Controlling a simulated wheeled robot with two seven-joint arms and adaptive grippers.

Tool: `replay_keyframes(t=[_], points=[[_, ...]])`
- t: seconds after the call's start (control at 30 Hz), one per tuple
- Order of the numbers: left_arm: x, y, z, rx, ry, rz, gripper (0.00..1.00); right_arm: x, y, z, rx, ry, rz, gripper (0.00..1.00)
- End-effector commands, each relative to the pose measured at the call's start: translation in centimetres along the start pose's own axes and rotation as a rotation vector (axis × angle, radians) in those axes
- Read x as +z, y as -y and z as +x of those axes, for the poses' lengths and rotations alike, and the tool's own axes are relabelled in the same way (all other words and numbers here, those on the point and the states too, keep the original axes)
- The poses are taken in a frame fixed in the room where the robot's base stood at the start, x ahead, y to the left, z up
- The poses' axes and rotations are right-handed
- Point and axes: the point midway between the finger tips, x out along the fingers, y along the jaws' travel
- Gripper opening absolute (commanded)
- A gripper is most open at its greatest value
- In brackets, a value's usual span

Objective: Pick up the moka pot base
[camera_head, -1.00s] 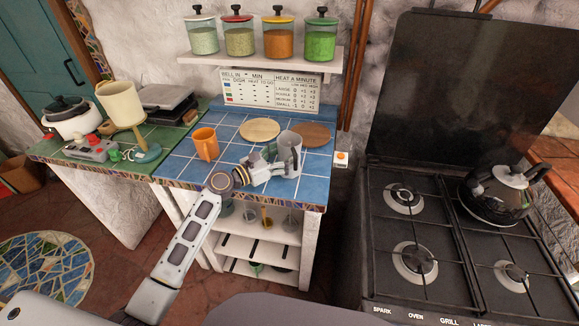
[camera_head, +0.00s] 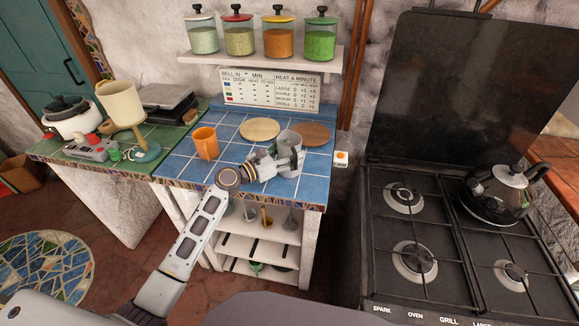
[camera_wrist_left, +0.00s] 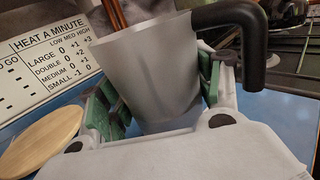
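The moka pot base, a grey metal tapered vessel (camera_head: 290,143), stands on the blue tiled counter (camera_head: 182,170) near its right end. In the left wrist view the grey vessel (camera_wrist_left: 160,70) fills the middle, with a black handle (camera_wrist_left: 250,45) at its upper right. My left gripper (camera_head: 285,160) reaches it from the left and front. In the left wrist view its green-padded fingers (camera_wrist_left: 165,100) are spread on both sides of the vessel, very close to its wall; firm contact does not show. The vessel's lower part is partly hidden by the gripper. My right gripper is not in view.
An orange mug (camera_head: 206,143) stands left of the gripper. Two round wooden boards, one light (camera_head: 260,129) and one brown (camera_head: 316,134), lie behind the vessel. A stove (camera_head: 440,240) with a dark kettle (camera_head: 500,193) is at the right. A shelf with jars (camera_head: 261,57) hangs above.

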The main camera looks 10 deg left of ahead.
Motion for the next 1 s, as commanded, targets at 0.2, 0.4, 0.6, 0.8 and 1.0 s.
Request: replay_keyframes(t=[0.2,0.4,0.6,0.8,1.0], points=[[0.0,0.0,0.0,0.0,0.0,0.0,0.19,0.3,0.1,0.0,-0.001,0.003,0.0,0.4],[0.2,0.0,0.0,0.001,0.003,0.0,0.14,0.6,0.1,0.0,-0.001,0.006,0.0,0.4],[0.6,0.0,0.0,0.0,0.003,0.002,0.14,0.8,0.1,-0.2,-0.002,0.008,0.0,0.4],[2.1,-0.1,0.0,0.0,0.004,0.004,0.14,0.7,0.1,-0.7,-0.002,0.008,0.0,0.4],[4.9,0.0,0.0,-0.001,0.005,0.004,0.14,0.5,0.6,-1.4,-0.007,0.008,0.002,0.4]])
